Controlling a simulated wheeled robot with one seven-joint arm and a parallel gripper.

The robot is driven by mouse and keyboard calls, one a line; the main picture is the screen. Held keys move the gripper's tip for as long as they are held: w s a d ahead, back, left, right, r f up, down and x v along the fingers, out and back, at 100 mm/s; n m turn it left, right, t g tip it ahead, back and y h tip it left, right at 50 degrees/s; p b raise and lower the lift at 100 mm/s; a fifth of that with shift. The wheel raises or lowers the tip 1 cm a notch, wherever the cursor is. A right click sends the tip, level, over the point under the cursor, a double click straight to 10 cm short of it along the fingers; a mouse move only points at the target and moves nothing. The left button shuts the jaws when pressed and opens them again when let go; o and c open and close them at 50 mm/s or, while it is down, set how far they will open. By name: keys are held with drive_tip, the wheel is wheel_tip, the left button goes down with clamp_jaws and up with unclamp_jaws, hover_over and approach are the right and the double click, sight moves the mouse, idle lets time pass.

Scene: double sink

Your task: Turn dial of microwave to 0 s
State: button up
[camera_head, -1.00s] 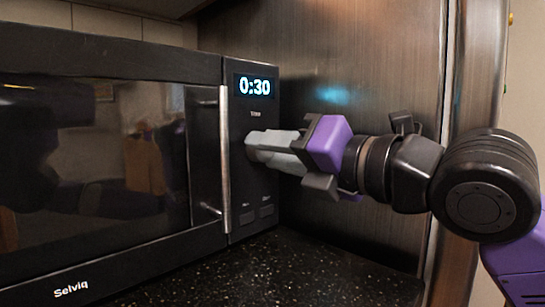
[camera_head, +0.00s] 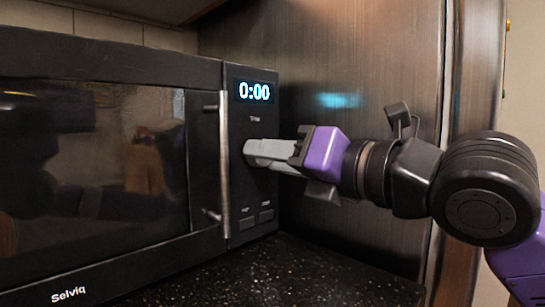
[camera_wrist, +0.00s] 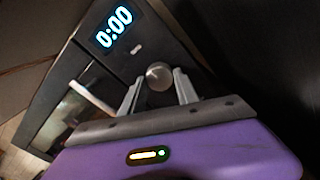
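The microwave (camera_head: 110,60) is black, and its display (camera_head: 255,91) reads 0:00. The wrist view's display (camera_wrist: 114,27) reads the same. The dial (camera_wrist: 158,76) is a round grey knob on the control panel below the display; in the head view my gripper hides it. My gripper (camera_head: 249,152) reaches the panel from the right. In the wrist view the two grey fingers of my gripper (camera_wrist: 158,78) stand apart on either side of the dial, with narrow gaps showing beside it. Whether either finger touches the dial is unclear.
The door handle (camera_head: 224,160) is a vertical metal bar left of the panel. Two buttons (camera_head: 257,219) are low on the panel. The speckled counter (camera_head: 290,275) is bare in front.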

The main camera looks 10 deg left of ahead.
drive_tip(key=o, duration=0.4)
drive_tip(key=p+v, duration=0.1)
drive_tip(key=v, duration=0.6)
drive_tip(key=shift+s+d+p, duration=0.25)
drive_tip(key=shift+d+p, duration=0.05)
